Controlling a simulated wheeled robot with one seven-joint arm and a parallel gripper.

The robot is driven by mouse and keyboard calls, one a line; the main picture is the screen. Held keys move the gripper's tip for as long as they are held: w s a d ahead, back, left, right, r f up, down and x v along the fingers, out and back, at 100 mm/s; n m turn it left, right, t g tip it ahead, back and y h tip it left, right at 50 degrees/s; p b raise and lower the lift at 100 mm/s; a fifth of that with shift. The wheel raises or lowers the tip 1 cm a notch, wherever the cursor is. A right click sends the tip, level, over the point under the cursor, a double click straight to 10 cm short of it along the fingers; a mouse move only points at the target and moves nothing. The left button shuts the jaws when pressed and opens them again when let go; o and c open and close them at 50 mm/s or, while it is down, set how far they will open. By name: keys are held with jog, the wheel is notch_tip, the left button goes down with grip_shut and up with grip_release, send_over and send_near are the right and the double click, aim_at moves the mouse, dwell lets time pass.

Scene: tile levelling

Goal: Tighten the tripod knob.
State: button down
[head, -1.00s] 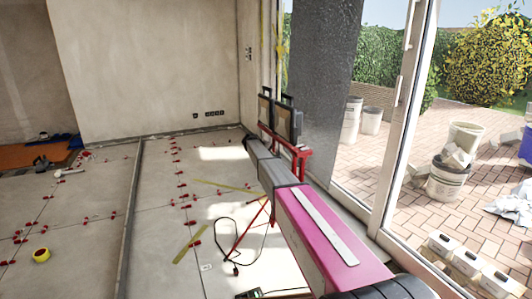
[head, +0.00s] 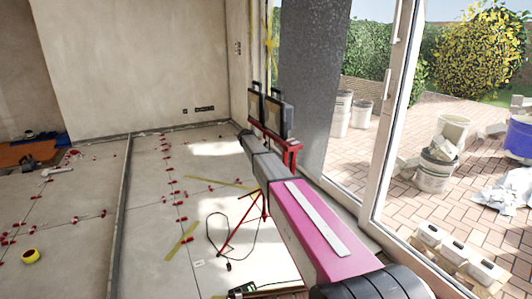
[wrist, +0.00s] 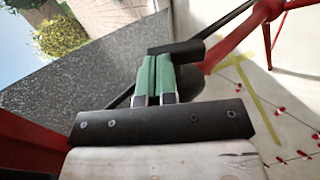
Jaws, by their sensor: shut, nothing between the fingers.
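A red tripod (head: 279,139) with two dark floodlights (head: 278,117) stands beyond my arm in the head view. Its red tube also shows at upper right in the wrist view (wrist: 235,43). A short black bar (wrist: 180,48) lies across the tips of my gripper (wrist: 157,60), with a dark rounded part (wrist: 188,82) beside it near the red tube. I cannot tell which of these is the knob, or whether the fingertips touch it. My gripper's green fingers are shut together with nothing between them. In the head view my arm hides the gripper.
A black cable (head: 222,247) loops on the tiled floor below the tripod. A grey pillar (head: 310,100) and the glass door frame (head: 393,130) stand close on the right. Red levelling clips (head: 172,181) dot the tile joints.

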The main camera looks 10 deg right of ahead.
jog(key=shift+d+r+y, duration=0.1)
jog(key=shift+d+y, duration=0.05)
jog(key=shift+y, duration=0.35)
jog(key=shift+w+d, duration=0.25)
jog(key=shift+d, duration=0.45)
dwell(0.4)
jog(key=shift+a, duration=0.1)
